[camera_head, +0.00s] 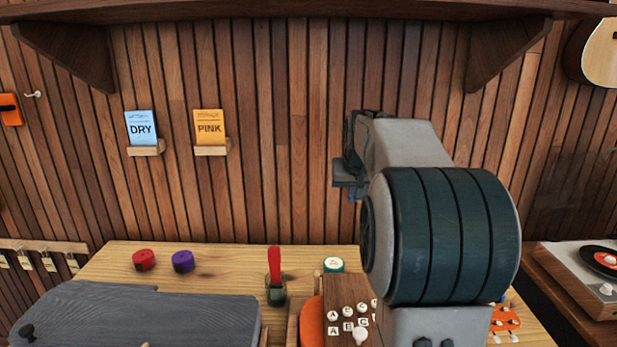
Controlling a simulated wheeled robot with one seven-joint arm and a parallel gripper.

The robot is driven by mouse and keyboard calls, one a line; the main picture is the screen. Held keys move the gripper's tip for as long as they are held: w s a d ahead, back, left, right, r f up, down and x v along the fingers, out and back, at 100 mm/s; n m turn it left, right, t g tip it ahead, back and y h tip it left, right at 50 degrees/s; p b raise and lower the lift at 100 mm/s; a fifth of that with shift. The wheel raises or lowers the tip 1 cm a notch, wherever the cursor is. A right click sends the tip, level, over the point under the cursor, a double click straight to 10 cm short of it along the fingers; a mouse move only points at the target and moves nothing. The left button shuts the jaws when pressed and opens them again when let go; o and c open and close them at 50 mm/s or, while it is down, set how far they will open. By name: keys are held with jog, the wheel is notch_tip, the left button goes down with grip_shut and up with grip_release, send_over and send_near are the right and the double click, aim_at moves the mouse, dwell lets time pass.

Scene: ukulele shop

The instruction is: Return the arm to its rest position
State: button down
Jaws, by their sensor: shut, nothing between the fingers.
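My arm (440,235) rises at the right of the head view, bent, with its large dark-banded joint close to the camera. My gripper (351,194) is at the far end of the arm, left of the joint, above the workbench and in front of the plank wall. It is small and mostly hidden by the arm's own links. It is shut and I see nothing held in it.
The wooden workbench (215,265) holds a red disc (144,260), a purple disc (182,261), a red-handled tool (274,265) and a green-and-white round item (333,265). A shelf (300,10) overhangs above. A turntable (590,268) stands at right.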

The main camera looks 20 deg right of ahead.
jog(key=s+a+f+n+g+y, duration=0.1)
jog(key=s+a+f, duration=0.2)
jog(key=s+a, duration=0.4)
jog(key=s+a+f+n+y, duration=0.1)
jog(key=s+a+f, duration=0.1)
jog(key=s+a, duration=0.45)
jog(key=s+a+f+n+g, duration=0.1)
jog(key=s+a+f, duration=0.3)
jog(key=s, duration=0.2)
jog(key=s+a+f+n, duration=0.1)
jog(key=s+a+f, duration=0.3)
jog(key=s, duration=0.3)
jog(key=shift+a+f+g, duration=0.3)
jog(key=shift+a+g, duration=0.1)
jog(key=shift+a, duration=0.05)
jog(key=shift+d, duration=0.15)
